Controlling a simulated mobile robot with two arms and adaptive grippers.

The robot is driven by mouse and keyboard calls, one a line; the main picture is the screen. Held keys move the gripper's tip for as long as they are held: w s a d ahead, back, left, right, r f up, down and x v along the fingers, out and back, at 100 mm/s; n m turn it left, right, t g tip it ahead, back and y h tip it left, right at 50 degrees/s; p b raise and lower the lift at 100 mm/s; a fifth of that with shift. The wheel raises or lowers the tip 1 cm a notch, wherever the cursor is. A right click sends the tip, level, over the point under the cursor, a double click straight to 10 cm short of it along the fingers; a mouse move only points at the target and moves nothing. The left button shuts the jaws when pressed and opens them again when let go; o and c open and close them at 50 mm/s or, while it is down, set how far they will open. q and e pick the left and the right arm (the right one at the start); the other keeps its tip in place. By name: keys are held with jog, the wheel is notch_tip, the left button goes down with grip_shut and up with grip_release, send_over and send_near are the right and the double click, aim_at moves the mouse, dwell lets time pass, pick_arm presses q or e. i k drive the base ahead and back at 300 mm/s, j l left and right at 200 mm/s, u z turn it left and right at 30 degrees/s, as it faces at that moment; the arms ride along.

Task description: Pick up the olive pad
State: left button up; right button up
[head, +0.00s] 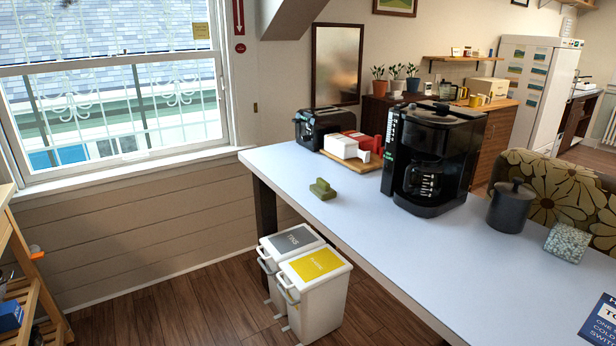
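The olive pad (322,189) is a small green block with a raised knob-like top. It sits on the white counter (300,165) near its left end, close to the front edge, left of the black coffee maker. Nothing touches it. Neither of my grippers shows in the head view.
A black coffee maker (432,158), a black toaster (323,127) and a wooden board with white and red items (343,146) stand behind and right of the pad. A dark canister (510,207) and a speckled block (567,243) are farther right. Two bins (315,290) stand below the counter's front edge.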

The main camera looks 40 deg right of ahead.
aim_at(322, 190)
jog(key=i+z, duration=0.3)
jog(key=i, duration=1.75)
jog(key=i+j+z, duration=0.2)
jog(key=i, duration=0.2)
jog(key=i+z, duration=0.2)
jog(key=i, duration=0.2)
jog(key=i+j+z, duration=0.2)
jog(key=i+j, duration=0.05)
jog(key=i, duration=0.1)
